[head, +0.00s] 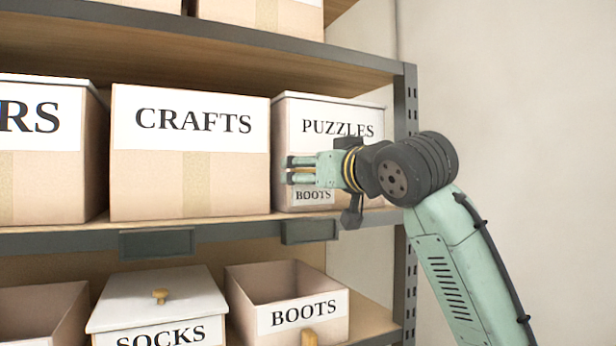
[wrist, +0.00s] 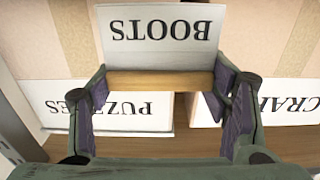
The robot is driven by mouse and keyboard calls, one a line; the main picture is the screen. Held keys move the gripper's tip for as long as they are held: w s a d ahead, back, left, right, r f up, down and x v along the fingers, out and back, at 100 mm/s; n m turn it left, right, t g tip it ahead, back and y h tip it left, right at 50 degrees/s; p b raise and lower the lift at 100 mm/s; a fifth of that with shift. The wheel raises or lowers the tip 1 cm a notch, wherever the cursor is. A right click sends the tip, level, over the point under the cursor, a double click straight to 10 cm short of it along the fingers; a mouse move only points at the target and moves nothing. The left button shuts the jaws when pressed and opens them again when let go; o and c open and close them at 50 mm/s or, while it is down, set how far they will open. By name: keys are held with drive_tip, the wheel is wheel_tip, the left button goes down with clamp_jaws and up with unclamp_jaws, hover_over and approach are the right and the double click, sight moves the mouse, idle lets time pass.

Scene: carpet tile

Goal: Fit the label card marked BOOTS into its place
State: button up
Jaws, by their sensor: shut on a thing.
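The label card marked BOOTS (head: 313,195) is white with black letters. In the head view it hangs below my gripper (head: 291,171), in front of the PUZZLES box. In the wrist view the card (wrist: 155,35) appears upside down, with a wooden strip (wrist: 160,81) along one edge. My gripper (wrist: 160,88) is shut on this strip, one finger at each end. Two dark, empty-looking label holders sit on the shelf edge: one under CRAFTS (head: 157,242), one under PUZZLES (head: 309,231). The card is above the right one and apart from it. An open box marked BOOTS (head: 303,312) stands below.
The CRAFTS box (head: 190,185) and PUZZLES box (head: 345,112) stand close behind my gripper. A lidded SOCKS box (head: 160,292) with a knob is on the lower shelf. A grey metal upright (head: 405,85) bounds the rack at right. The space in front of the shelf edge looks clear.

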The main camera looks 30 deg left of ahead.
idle(0.5)
drive_tip(key=shift+f+b, duration=0.55)
drive_tip(key=shift+f, duration=0.5)
drive_tip(key=shift+f+b, duration=0.7)
drive_tip(key=shift+f, duration=1.3)
idle(1.5)
drive_tip(key=o, duration=0.9)
